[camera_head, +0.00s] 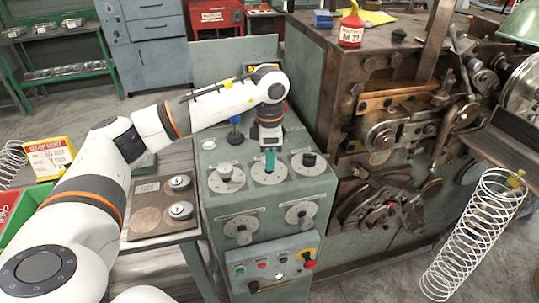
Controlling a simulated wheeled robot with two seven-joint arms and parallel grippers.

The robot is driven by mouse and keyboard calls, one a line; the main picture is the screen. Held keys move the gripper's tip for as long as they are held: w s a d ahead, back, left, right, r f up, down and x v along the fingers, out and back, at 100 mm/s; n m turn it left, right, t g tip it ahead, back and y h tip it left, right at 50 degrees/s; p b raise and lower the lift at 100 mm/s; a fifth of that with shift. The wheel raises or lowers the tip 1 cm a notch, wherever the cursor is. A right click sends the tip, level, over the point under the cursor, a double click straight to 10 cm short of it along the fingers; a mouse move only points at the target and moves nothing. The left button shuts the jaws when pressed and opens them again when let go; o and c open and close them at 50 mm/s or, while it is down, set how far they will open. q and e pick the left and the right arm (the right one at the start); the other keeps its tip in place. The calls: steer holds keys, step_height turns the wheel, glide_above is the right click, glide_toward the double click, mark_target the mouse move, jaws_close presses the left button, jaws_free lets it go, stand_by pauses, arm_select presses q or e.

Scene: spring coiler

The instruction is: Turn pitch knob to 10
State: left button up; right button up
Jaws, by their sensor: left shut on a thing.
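My left arm reaches in from the left to the green control cabinet (210,190). My left gripper (269,160) points down at the middle dial (268,178) on the cabinet's top face. Its teal fingers are shut on the middle knob, which they mostly hide. A pale knob (226,172) stands on the dial to the left, and a black knob (309,159) on the dial to the right. Two more knobs are on the front face, a left one (242,230) and a right one (301,214). Dial labels and numbers are too small to read. My right gripper is out of view.
A blue-topped post (235,128) stands close behind the dials. Below are push buttons and a red-and-yellow switch (308,258). The coiling machine (395,130) stands close on the right, with a large spring (470,240). A plate with two round gauges (160,205) lies left.

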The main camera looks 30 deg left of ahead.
arm_select(q)
steer(key=shift+r, duration=0.1)
steer(key=o, duration=1)
steer(key=shift+r, duration=0.35)
step_height(320, 180, up, 11)
steer(key=b, duration=0.1)
steer(key=shift+r+b, duration=0.15)
steer(key=shift+b, duration=0.2)
